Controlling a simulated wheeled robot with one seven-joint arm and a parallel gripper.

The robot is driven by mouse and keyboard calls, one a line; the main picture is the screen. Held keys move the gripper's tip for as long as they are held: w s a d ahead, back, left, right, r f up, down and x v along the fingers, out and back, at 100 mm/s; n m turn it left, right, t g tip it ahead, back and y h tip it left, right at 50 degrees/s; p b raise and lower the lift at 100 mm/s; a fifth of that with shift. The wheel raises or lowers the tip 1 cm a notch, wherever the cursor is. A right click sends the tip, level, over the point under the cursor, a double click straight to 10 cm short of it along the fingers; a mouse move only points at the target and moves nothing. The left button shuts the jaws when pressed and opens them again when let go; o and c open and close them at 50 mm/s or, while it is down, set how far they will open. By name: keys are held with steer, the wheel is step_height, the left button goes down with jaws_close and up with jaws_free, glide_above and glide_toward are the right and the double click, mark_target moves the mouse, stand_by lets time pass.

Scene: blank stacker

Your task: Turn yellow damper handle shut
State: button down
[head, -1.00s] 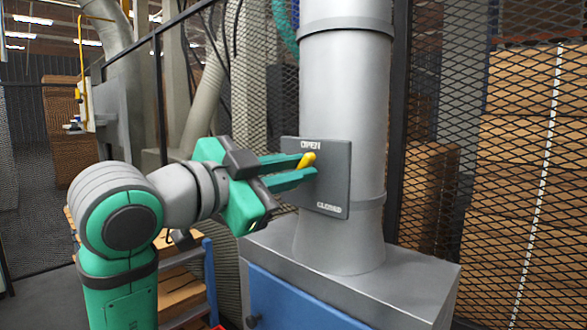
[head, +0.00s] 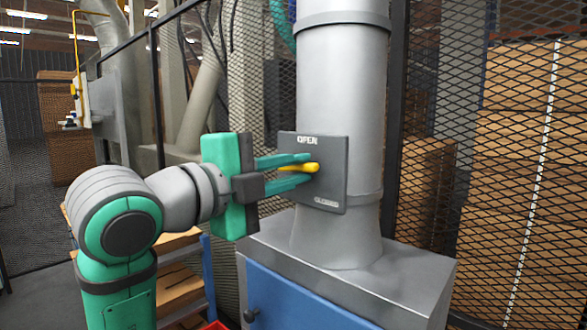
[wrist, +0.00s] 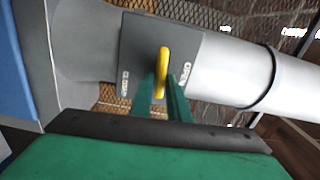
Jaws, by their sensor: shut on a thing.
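The yellow damper handle (head: 299,168) sits on a dark grey plate (head: 330,185) fixed to the front of a metal duct (head: 342,100). The plate reads OPEN at its top and CLOSED at its lower right. In the head view the handle points left, roughly level. My gripper (head: 308,168) is shut on the handle, one green finger above it and one below. In the wrist view the handle (wrist: 163,70) stands between the two fingers (wrist: 163,95), with the CLOSED label to the left and the OPEN label to the right.
The duct rises from a grey-topped cabinet with a blue front (head: 300,297). A black mesh fence (head: 430,200) runs behind, with stacked boxes (head: 520,170) at the right. A shelf cart (head: 185,290) stands under my arm.

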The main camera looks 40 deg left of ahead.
steer(key=shift+f+m, duration=0.1)
steer(key=shift+m, duration=0.4)
steer(key=c, duration=1.8)
jaws_free()
steer(key=shift+s, duration=0.15)
steer(key=s, duration=1)
steer(key=shift+s+a, duration=0.3)
steer(key=shift+a, duration=0.15)
